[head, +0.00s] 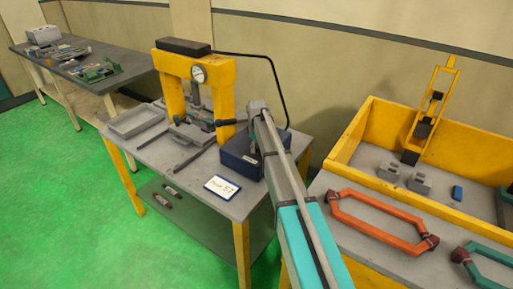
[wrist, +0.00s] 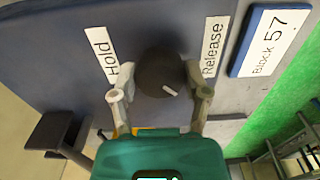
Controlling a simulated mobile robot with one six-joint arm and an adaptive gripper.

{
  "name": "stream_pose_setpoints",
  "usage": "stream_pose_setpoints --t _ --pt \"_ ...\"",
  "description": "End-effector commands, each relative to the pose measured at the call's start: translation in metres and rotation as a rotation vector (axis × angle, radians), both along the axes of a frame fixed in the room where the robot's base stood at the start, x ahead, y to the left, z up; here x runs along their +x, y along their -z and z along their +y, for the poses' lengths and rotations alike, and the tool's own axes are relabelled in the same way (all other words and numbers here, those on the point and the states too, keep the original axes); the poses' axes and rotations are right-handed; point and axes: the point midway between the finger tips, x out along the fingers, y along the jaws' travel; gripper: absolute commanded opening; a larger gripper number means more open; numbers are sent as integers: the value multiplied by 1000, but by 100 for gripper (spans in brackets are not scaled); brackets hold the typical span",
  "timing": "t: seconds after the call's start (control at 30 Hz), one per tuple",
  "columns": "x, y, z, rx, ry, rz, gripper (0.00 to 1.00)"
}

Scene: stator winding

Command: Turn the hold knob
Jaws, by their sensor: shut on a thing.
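The dark round hold knob (wrist: 161,70) sits on the blue control box (wrist: 60,55) in the wrist view. Its white pointer mark is at the lower right of the knob. A "Hold" label (wrist: 102,54) is left of the knob and a "Release" label (wrist: 213,47) is right of it. My gripper (wrist: 160,82) is shut on the knob, one finger on each side. In the head view the blue box (head: 236,159) stands at the right end of the press table. My arm hides the knob and fingers there.
A "Block 57" sign (head: 222,188) lies beside the box. A yellow press (head: 226,92) with a gauge stands behind it, with a grey tray (head: 133,121) at left. Right, a table holds an orange coil (head: 375,222) and a yellow-walled bin (head: 430,196).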

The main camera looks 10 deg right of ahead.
Motion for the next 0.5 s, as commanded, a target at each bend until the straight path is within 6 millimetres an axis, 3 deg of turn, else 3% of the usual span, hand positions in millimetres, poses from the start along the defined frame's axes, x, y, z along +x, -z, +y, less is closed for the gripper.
stream_pose_setpoints --t 0.5 --pt "0 0 0 0 -488 0 13"
